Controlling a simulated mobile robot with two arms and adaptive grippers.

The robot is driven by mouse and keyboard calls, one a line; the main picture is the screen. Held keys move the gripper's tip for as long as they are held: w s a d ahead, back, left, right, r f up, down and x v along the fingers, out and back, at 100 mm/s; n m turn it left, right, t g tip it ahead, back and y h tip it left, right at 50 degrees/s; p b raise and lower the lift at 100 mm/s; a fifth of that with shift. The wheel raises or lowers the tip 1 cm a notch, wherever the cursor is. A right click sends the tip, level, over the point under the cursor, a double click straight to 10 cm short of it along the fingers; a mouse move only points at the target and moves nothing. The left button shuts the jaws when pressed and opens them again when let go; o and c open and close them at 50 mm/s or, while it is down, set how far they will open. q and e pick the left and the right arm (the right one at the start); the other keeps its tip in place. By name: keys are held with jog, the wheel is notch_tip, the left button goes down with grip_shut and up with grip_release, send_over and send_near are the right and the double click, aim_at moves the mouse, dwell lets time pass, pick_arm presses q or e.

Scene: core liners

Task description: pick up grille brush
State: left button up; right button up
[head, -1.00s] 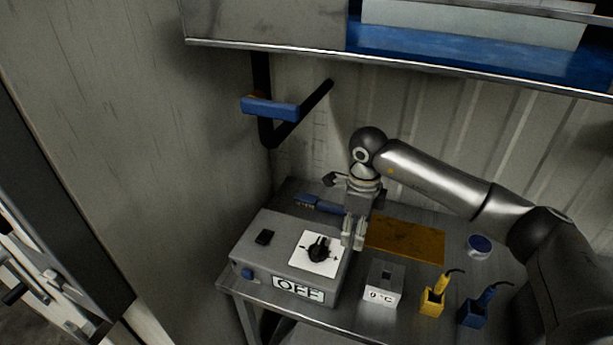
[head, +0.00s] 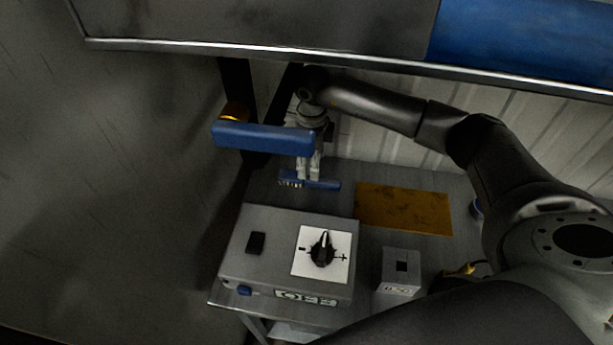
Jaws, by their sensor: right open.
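The grille brush (head: 323,184) is blue with pale bristles at its left end. It lies at the back of the metal table, behind the grey control box. My right gripper (head: 309,174) points down at the middle of the brush, with its fingertips at or just above it. The gripper is open. The fingers cover part of the brush, and I cannot tell whether they touch it. My left gripper is not in view.
A blue bar (head: 263,138) on a black bracket hangs left of my right gripper, close to it. A metal shelf edge (head: 330,64) runs above. The control box (head: 275,252) with a dial stands in front. A brown plate (head: 405,208) and a small grey box (head: 399,268) lie right.

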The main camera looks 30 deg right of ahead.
aim_at(309, 181)
notch_tip(309, 181, down, 5)
jog(key=shift+s+r+p, duration=0.15)
jog(key=shift+p, duration=1)
jog(key=shift+f, duration=0.6)
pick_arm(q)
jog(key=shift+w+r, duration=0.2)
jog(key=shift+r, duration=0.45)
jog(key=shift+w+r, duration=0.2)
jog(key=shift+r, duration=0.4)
pick_arm(e)
jog(key=c, duration=1.1)
